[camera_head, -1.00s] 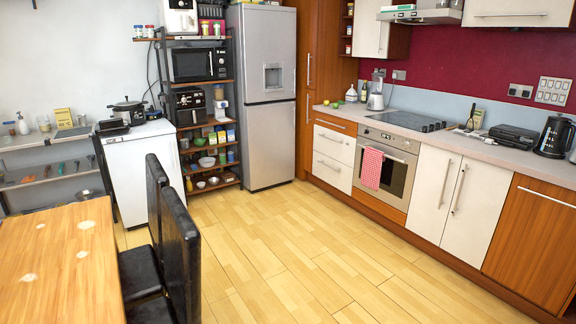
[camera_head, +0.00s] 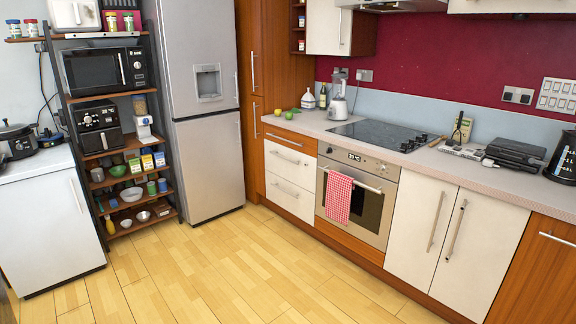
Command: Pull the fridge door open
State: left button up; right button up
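The tall silver fridge (camera_head: 204,150) stands at the back, left of the middle in the head view. The top of the fridge is cut off by the frame. Neither of my grippers is in view, so I cannot see whether they are open or shut.
The counter (camera_head: 436,160) and oven (camera_head: 372,205) line the right side. Wooden floor (camera_head: 225,270) in front is clear.

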aim_at(196, 34)
jog(key=i+j+u, duration=0.15)
jog(key=i+u, duration=0.25)
jog(key=i, duration=0.25)
jog(key=i+u, duration=0.4)
jog(key=i, duration=0.25)
jog(key=i+l+u, duration=0.4)
jog(key=i, duration=0.25)
jog(key=i+z, duration=0.1)
jog(key=i, duration=0.45)
jog(key=i+z, duration=0.15)
jog(key=i, duration=0.45)
jog(key=i+j+z, duration=0.1)
jog(key=i, duration=0.45)
jog(key=i+j+z, duration=0.15)
jog(key=i, duration=0.45)
